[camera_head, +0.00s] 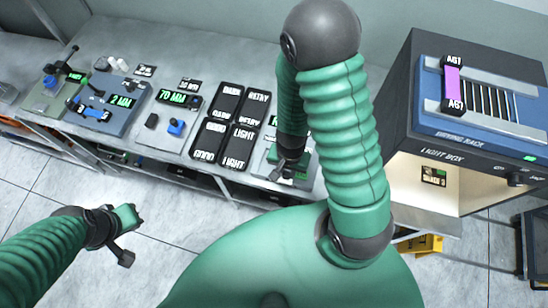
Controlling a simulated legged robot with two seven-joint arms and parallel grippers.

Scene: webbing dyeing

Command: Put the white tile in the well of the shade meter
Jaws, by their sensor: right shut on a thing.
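My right gripper (284,172) reaches down at the front of the bench, over a pale-topped device (258,172) with a green display that is mostly covered by my arm. This device may be the shade meter, but its label and well are hidden. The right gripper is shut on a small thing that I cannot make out. I cannot pick out the white tile elsewhere. My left gripper (128,236) hangs in front of the bench, over the floor, away from the devices. I cannot tell how far its jaws are apart.
Dark labelled trays (222,121) stand just left of my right gripper. Further left are a "70 MM" device (171,98), a blue "2 MM" device (121,101) and a green device (47,94). A light box (437,152) with a drying rack on top stands at the right.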

